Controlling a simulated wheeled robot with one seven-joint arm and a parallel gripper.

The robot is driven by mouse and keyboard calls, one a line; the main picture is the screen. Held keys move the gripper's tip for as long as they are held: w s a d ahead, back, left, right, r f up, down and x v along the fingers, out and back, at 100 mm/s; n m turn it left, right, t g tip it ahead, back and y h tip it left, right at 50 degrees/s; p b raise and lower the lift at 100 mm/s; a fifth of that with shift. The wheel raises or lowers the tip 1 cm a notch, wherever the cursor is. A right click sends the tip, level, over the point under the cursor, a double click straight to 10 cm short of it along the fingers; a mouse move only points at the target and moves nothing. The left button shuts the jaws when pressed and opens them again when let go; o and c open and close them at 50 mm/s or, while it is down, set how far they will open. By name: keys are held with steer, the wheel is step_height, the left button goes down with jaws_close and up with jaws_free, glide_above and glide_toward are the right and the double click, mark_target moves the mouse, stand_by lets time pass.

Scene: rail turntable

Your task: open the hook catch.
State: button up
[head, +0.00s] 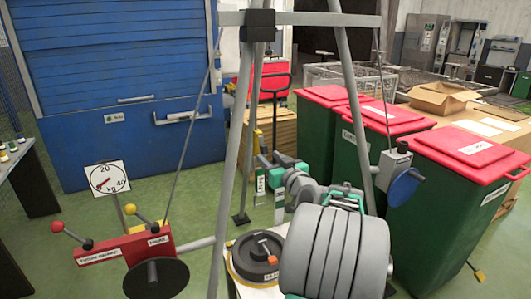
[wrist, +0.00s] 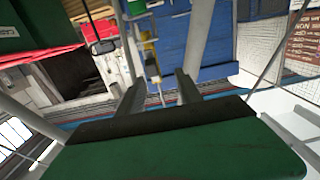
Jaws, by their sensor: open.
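A slim yellow fitting (wrist: 149,50) hangs in the wrist view, ahead of my jaws, with a thin grey part below it. I take it for the hook; its catch is too small to make out. In the head view a yellow part (head: 257,140) shows below the tripod's black top block (head: 258,25), close to my gripper (head: 270,168). My gripper's two grey fingers (wrist: 158,91) stand apart in the wrist view. Nothing shows held between them, and the yellow fitting appears beyond their tips.
Tripod legs (head: 232,140) stand around my arm. A winch with a blue disc (head: 403,187) is at right, before green bins with red lids (head: 470,146). A red lever box (head: 124,245) and dial gauge (head: 107,178) stand left. A black round weight (head: 253,270) sits low centre.

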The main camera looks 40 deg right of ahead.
mark_target(265, 147)
steer(key=x, duration=0.2)
steer(key=d+p+x, duration=0.1)
steer(key=x, duration=0.2)
steer(key=p+x, duration=0.1)
steer(key=x, duration=0.1)
steer(key=shift+d+r, duration=0.35)
steer(key=shift+r, duration=0.05)
steer(key=shift+c, duration=0.3)
steer(key=shift+s, duration=0.1)
jaws_close()
stand_by(0.5)
